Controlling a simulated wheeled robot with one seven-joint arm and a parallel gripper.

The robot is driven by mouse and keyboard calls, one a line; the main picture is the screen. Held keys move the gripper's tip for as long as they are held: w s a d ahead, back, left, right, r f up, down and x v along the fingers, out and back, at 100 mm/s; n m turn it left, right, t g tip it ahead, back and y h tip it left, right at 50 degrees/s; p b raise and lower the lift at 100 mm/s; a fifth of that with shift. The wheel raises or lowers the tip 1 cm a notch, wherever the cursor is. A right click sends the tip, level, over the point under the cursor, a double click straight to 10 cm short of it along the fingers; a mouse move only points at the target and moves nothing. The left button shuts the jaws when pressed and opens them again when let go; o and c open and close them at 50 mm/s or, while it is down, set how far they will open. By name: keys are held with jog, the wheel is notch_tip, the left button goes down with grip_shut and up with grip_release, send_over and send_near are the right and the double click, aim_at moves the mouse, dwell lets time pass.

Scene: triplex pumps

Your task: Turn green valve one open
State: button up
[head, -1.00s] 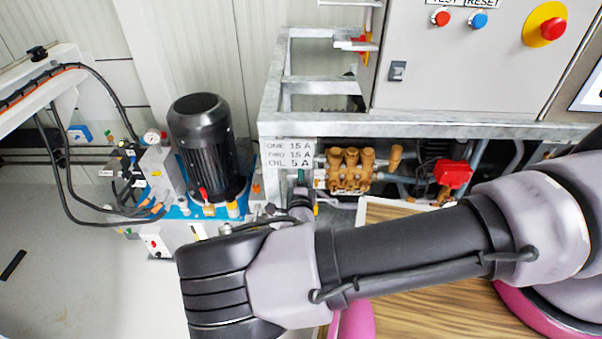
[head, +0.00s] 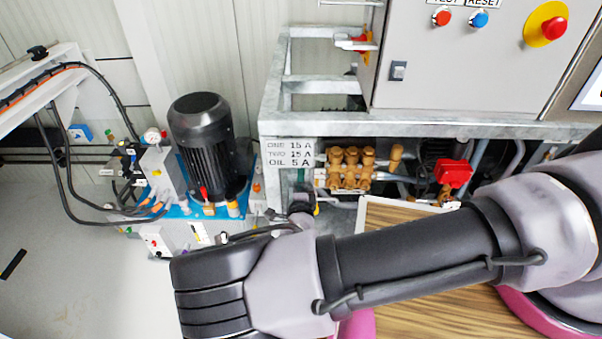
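A small dark green part (head: 300,176), possibly the green valve, shows below the label plate at the left end of the pump frame. It is too small to tell its handle position. My arm reaches across from the right, and its wrist hides much of the area below. The end of my gripper (head: 301,208) shows only as a small dark shape just below the green part, beside a yellow-green bit. I cannot tell whether it touches anything or whether its fingers are open.
The label plate (head: 290,154) reads ONE, TWO and OIL. A brass pump (head: 350,168) and a red part (head: 454,173) sit under the steel frame. A black motor (head: 208,150) stands left. A grey control cabinet (head: 450,70) stands above.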

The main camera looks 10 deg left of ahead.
jog(key=v, duration=0.9)
jog(key=shift+w, duration=0.1)
